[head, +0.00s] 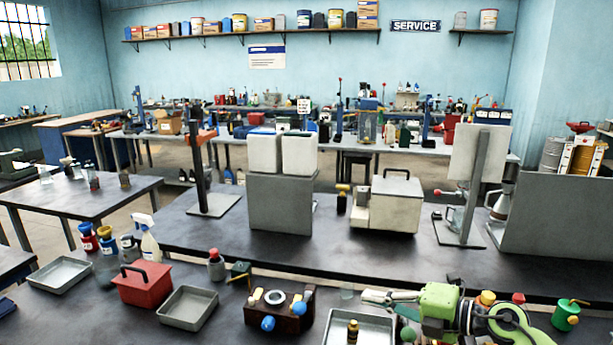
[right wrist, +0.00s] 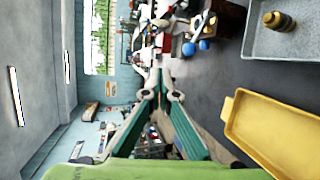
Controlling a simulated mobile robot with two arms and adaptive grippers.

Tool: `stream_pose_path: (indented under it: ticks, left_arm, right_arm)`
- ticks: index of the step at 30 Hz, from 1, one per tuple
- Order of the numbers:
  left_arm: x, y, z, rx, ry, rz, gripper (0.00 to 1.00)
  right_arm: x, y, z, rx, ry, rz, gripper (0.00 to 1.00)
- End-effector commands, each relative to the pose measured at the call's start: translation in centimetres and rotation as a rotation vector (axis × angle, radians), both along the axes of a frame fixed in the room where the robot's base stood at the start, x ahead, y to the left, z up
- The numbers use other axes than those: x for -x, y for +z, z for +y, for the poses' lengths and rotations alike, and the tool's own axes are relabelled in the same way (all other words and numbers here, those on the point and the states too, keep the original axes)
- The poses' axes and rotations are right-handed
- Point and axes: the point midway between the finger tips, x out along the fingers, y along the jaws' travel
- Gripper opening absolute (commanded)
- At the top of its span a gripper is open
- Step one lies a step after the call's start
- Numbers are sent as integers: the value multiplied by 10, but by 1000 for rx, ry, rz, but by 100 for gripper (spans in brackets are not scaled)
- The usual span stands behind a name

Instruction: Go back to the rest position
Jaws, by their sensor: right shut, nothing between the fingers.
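My right gripper (head: 368,297) is at the lower right of the head view, on a green arm, with its fingers pointing left above the front bench. In the right wrist view its fingers (right wrist: 160,80) meet at the tips and hold nothing. My left gripper is not in view.
A yellow tray (right wrist: 285,132) shows in the right wrist view.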

Motion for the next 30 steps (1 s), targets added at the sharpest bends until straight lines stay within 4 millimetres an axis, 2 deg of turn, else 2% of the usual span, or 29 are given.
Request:
stream_pose_path:
  ticks: [1, 4, 7, 10, 14, 17, 19, 21, 24, 27, 30]
  left_arm:
    - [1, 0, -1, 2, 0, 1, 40]
    - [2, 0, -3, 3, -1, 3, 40]
    - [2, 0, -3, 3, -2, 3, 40]
    - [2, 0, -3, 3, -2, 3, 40]
    - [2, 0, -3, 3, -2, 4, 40]
    - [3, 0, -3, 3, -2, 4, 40]
    - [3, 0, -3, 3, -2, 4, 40]
    - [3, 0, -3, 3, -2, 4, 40]
    - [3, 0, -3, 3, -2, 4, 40]
    - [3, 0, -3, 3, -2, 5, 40]
    - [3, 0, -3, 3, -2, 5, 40]
  right_arm:
    - [6, 11, 21, -127, -32, -19, 0]
    - [9, 40, 32, -378, -161, -44, 0]
    - [12, 53, 19, -603, -336, -17, 0]
    - [17, 44, -10, -791, -548, 59, 0]
    - [38, -2, -55, -965, -857, 232, 0]
    - [73, -57, -81, -1035, -1104, 417, 0]
    - [106, -97, -93, -1050, -1264, 564, 0]
    - [143, -134, -97, -1039, -1401, 710, 0]
    - [194, -172, -95, -999, -1545, 894, 0]
    - [238, -195, -88, -949, -1641, 1042, 0]
    - [274, -210, -81, -898, -1706, 1162, 0]
